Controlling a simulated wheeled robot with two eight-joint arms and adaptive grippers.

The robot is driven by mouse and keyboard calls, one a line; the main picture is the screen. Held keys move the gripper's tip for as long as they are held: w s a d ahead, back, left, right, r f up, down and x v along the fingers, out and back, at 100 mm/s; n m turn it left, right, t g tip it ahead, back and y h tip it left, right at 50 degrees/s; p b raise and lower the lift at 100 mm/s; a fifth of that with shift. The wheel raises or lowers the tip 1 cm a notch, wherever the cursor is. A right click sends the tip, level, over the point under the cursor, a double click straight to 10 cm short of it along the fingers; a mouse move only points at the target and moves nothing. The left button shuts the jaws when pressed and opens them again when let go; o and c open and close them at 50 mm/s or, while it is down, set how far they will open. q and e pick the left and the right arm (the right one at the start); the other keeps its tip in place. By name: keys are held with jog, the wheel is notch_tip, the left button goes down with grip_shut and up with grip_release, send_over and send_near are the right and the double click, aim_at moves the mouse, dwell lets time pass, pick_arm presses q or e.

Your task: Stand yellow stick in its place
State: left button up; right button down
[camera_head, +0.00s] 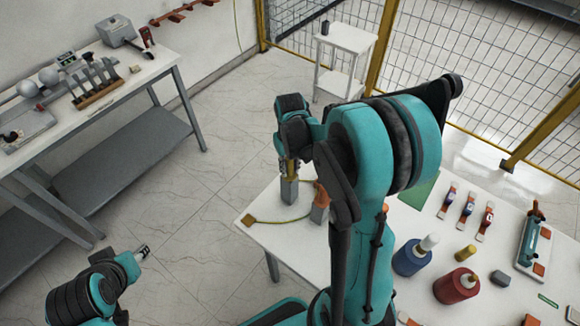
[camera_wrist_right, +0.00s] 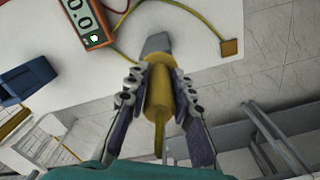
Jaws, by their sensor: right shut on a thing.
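The yellow stick (camera_wrist_right: 159,98) is between the fingers of my right gripper (camera_wrist_right: 160,88), which is shut on it. In the head view my right gripper (camera_head: 290,164) is over the left corner of the white table, with a bit of the yellow stick (camera_head: 292,171) showing below it. A grey block (camera_head: 289,193) is directly under the stick; in the wrist view this grey piece (camera_wrist_right: 156,43) is at the stick's far end. I cannot tell whether the stick is inside it or only touching. My left gripper (camera_head: 143,251) is low at the left, away from the table; its jaws are too small to read.
An orange meter (camera_wrist_right: 88,20) and a yellow cable (camera_head: 280,221) with a brown end block (camera_head: 248,220) are close by. A blue cylinder (camera_head: 412,259), a red cylinder (camera_head: 457,291) and a smaller yellow cylinder (camera_head: 466,252) are on the table's right part. Another workbench (camera_head: 150,68) is at the left.

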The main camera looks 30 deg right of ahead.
jog(key=c, duration=1.2)
grip_release()
notch_tip(320, 180, up, 12)
jog(key=shift+r, duration=0.1)
